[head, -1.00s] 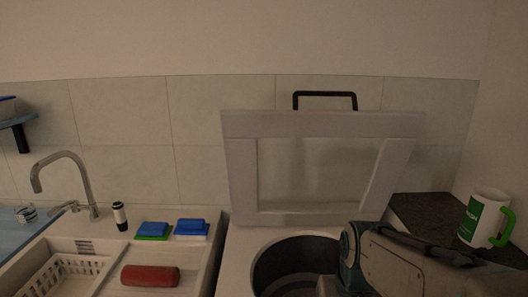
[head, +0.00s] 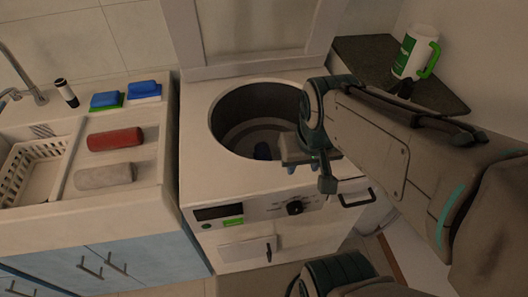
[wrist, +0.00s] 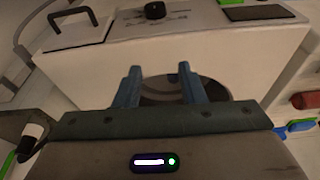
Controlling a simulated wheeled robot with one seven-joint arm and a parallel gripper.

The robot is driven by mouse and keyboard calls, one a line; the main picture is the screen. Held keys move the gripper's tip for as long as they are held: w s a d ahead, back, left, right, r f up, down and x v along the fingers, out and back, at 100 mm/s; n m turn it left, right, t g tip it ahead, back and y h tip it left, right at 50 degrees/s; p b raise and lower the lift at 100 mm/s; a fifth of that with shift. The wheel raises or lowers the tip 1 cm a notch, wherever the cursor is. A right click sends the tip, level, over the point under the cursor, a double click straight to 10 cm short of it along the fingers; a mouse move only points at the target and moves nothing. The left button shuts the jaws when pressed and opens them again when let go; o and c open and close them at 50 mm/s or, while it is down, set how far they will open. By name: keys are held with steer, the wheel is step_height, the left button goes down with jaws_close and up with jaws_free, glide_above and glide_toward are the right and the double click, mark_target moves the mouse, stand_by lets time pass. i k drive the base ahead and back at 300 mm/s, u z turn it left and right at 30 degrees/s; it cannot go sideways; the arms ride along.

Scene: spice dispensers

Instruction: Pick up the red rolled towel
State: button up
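The red rolled towel (head: 115,140) lies on the sink's drainboard in the head view, just behind a grey rolled towel (head: 104,176). Its end also shows at the right edge of the wrist view (wrist: 304,101). My gripper (head: 306,168) is over the front of the open washing machine, well to the right of the red towel. In the wrist view its two fingers stand apart with nothing between them, so it is open and empty.
The top-opening washing machine (head: 196,165) has its lid raised at the back. A white basket (head: 33,172) sits in the sink to the left. Blue-and-green sponges (head: 107,100) lie behind the red towel. A white and green mug (head: 412,52) stands on the dark counter at right.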

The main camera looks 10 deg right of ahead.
mark_target(128, 137)
steer(key=k, duration=1.2)
steer(key=u, duration=0.05)
